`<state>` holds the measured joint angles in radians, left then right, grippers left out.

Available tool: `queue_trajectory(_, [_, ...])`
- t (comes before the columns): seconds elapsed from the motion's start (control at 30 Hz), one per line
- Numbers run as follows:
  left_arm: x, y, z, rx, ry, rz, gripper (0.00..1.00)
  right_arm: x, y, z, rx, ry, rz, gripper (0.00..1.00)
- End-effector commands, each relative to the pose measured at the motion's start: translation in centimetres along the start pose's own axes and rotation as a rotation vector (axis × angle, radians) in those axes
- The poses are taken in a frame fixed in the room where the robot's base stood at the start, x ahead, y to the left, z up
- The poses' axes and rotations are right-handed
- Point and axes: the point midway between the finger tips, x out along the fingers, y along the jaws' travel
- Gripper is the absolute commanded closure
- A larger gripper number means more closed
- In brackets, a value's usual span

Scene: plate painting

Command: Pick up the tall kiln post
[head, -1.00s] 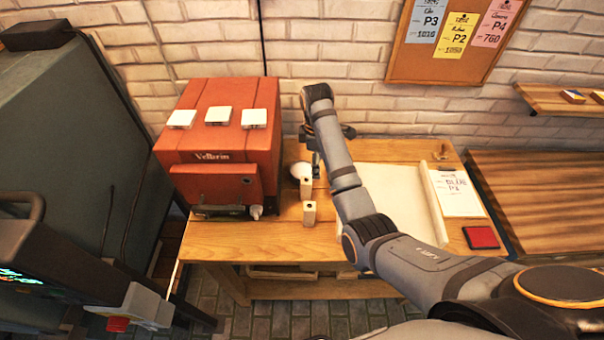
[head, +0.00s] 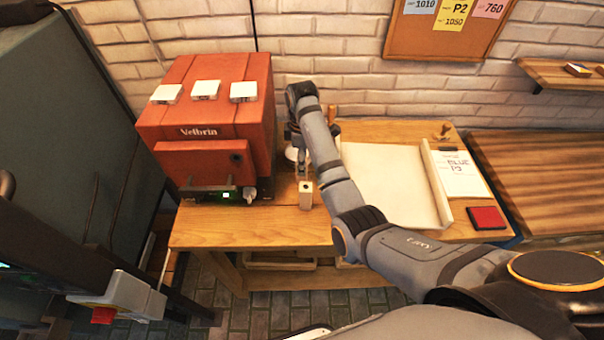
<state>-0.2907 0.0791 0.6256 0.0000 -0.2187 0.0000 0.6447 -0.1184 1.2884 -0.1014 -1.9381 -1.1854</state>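A pale post with a dark hole (head: 305,196) stands upright on the wooden table, right of the red kiln. My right gripper (head: 302,172) points down just behind this post, where a second pale post stood in the earlier view. That second post is now mostly hidden by my gripper and arm, so I cannot tell whether the fingers are around it or closed. I cannot tell from here which post is the taller. My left gripper is not in view.
The red kiln (head: 208,120) with several white tiles on top stands close left of the posts. A cream sheet (head: 385,185) lies to the right, with a note card (head: 460,175) and red pad (head: 486,217). The front table strip (head: 250,228) is clear.

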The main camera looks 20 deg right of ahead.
Motion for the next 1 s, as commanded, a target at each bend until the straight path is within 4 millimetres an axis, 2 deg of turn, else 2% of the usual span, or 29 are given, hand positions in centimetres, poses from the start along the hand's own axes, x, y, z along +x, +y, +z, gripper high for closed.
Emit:
queue_trajectory(0.03, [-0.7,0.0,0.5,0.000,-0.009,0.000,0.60,0.3,0.0,0.0,0.000,0.000,-0.001,0.40])
queue_trajectory(0.17, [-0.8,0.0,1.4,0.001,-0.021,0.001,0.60,1.6,0.1,0.0,0.000,0.001,0.003,0.40])
queue_trajectory(0.37, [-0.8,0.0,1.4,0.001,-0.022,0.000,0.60,1.9,0.1,-0.1,0.000,0.002,0.003,0.40])
queue_trajectory(0.47, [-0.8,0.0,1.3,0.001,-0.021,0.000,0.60,1.9,0.1,-0.1,0.000,0.002,0.003,0.51])
queue_trajectory(0.83, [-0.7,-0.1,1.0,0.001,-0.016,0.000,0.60,1.9,0.1,-0.1,0.000,0.002,0.003,1.00])
queue_trajectory(1.0, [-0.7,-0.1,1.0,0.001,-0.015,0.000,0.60,1.8,0.1,-0.1,0.000,0.002,0.004,1.00])
